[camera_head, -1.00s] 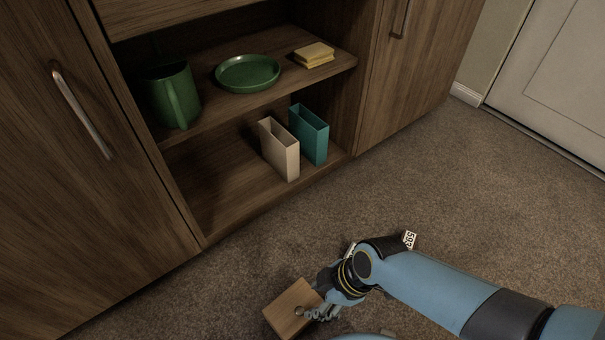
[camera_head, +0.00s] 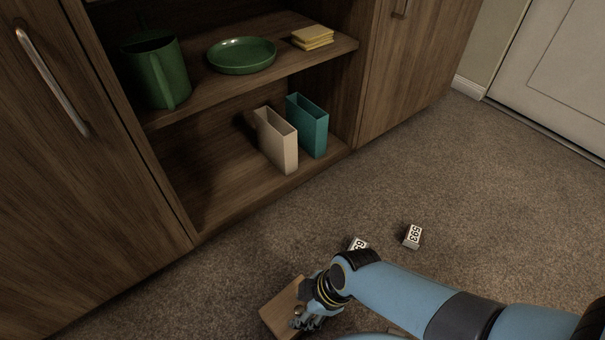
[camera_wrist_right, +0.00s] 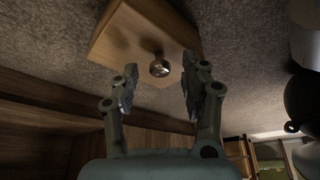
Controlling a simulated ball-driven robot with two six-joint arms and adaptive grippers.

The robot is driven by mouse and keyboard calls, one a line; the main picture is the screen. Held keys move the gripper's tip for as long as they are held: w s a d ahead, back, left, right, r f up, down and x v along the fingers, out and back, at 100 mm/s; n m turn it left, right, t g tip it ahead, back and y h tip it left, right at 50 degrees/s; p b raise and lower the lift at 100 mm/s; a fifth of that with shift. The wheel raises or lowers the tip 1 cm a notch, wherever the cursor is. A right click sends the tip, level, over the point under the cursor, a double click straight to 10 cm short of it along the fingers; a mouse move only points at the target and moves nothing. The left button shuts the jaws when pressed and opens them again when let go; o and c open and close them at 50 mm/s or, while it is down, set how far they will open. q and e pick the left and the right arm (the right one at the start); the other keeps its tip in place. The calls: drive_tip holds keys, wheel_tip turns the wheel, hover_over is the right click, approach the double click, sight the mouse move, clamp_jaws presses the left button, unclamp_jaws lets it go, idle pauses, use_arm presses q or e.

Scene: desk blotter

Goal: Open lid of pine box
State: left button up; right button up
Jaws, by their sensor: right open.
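The pine box (camera_head: 279,306) is a light brown wooden block shape on the carpet at the bottom of the head view. In the right wrist view its wooden face (camera_wrist_right: 122,34) fills the upper middle, with a round metal knob (camera_wrist_right: 159,68) on it. My right gripper (camera_head: 308,322) is at the box's right side in the head view, partly covering it. In the right wrist view the right gripper (camera_wrist_right: 158,72) is open, with the knob between its two fingers and a gap on each side. The lid's seam cannot be made out. My left gripper is out of view.
A wooden cabinet stands behind, its shelves holding a green mug (camera_head: 156,72), a green plate (camera_head: 242,56), yellow sponges (camera_head: 312,37), and beige (camera_head: 276,142) and teal (camera_head: 308,126) holders. Two numbered white blocks (camera_head: 412,236) (camera_head: 358,244) lie on the carpet. Carpet to the right is clear.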

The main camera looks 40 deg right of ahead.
drive_tip(key=shift+f, duration=0.15)
drive_tip(key=shift+c, duration=0.3)
clamp_jaws()
